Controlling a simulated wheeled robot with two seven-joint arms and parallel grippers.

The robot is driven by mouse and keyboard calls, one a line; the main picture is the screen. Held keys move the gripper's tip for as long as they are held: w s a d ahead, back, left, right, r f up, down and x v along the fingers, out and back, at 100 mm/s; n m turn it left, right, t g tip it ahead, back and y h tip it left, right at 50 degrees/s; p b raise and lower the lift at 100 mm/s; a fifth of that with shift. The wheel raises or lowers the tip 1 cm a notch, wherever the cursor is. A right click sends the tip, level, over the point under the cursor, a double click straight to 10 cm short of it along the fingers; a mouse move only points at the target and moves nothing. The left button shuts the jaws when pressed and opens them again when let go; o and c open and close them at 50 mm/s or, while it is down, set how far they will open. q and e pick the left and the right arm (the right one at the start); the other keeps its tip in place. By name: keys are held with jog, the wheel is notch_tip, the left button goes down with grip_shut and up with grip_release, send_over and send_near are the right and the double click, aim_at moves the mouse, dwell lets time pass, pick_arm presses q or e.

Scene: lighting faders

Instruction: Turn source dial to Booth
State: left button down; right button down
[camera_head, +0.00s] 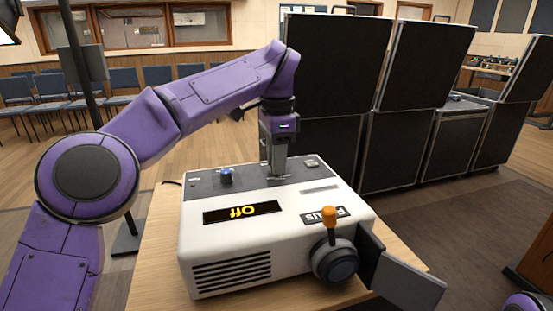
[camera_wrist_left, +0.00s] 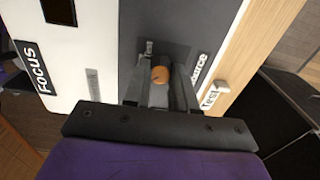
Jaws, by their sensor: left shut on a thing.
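The white projector-like machine (camera_head: 225,235) stands on a wooden table, with a grey control strip along its far top edge. My left gripper (camera_head: 278,174) points straight down at the middle of that strip. In the left wrist view, its fingers (camera_wrist_left: 160,90) are shut on a small dial with an orange top (camera_wrist_left: 159,74). A label (camera_wrist_left: 199,68) beside the dial is partly covered by a finger, so I cannot read it whole. The dial's setting cannot be read. In the head view the gripper hides the dial. My right gripper is not in view.
A blue knob (camera_head: 226,176) stands left of the gripper and a pale Test button (camera_head: 312,162) to its right. A dark display (camera_head: 243,212) shows upside-down "Off" lettering. An orange-tipped lever (camera_head: 329,216) rises at the lens. Black cases (camera_head: 335,65) stand behind.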

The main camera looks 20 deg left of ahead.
pick_arm(q)
jog(key=c, duration=0.9)
grip_release()
notch_tip(320, 180, up, 10)
jog(key=p, duration=0.6)
jog(key=shift+r, duration=0.2)
